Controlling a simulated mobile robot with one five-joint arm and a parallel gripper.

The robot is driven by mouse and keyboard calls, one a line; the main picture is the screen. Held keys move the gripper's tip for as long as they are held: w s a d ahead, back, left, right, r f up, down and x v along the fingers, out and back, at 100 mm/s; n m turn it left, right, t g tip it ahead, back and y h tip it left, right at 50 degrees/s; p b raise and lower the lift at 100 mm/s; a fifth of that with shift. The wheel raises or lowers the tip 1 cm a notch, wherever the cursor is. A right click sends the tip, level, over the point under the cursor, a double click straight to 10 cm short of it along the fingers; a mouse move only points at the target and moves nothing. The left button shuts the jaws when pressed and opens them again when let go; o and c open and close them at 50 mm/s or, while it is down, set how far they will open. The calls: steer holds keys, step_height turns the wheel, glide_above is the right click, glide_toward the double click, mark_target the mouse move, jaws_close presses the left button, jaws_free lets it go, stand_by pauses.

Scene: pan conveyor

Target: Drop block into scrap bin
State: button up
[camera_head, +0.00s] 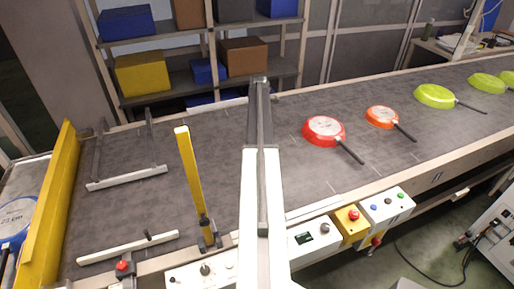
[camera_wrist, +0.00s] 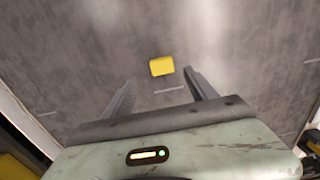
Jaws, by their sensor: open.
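A small yellow block (camera_wrist: 161,66) lies on the grey conveyor belt in the wrist view. My gripper (camera_wrist: 160,80) is open and empty, with one finger on each side of the picture's middle. The block shows just beyond the gap between the fingertips, apart from both. How high the fingers are above the belt is hard to tell. In the head view my arm reaches over the belt, and neither the block nor the fingers can be made out there. I cannot identify a scrap bin in either view.
The belt (camera_head: 225,180) carries red, orange and green pans, the nearest a red pan (camera_head: 323,131) right of my arm. A yellow post (camera_head: 190,172) stands left of my arm. Control boxes (camera_head: 386,205) line the near edge. Shelves with boxes (camera_head: 143,73) stand behind.

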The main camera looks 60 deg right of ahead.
steer(key=shift+s+f+b, duration=0.1)
steer(key=shift+f+b, duration=0.35)
steer(key=shift+f, duration=0.5)
step_height(320, 180, down, 5)
steer(key=b, duration=0.4)
steer(key=shift+a+r+b, duration=0.1)
steer(key=shift+r+b, duration=0.05)
steer(key=shift+b, duration=0.2)
steer(key=shift+r, duration=0.15)
jaws_close()
steer(key=shift+r+p, duration=0.15)
steer(key=shift+p, duration=0.2)
steer(key=shift+r, duration=0.3)
step_height(320, 180, up, 3)
steer(key=p, duration=0.3)
steer(key=s+a, duration=0.3)
steer(key=a, duration=0.1)
steer(key=s+a+p, duration=0.1)
steer(key=s+a, duration=0.2)
steer(key=a, duration=0.1)
steer(key=s+a+r, duration=0.1)
steer(key=s+a, duration=0.2)
steer(key=a, duration=0.1)
steer(key=shift+s+a+r+p, duration=0.1)
steer(key=shift+s+a+p, duration=0.25)
steer(key=shift+a, duration=0.05)
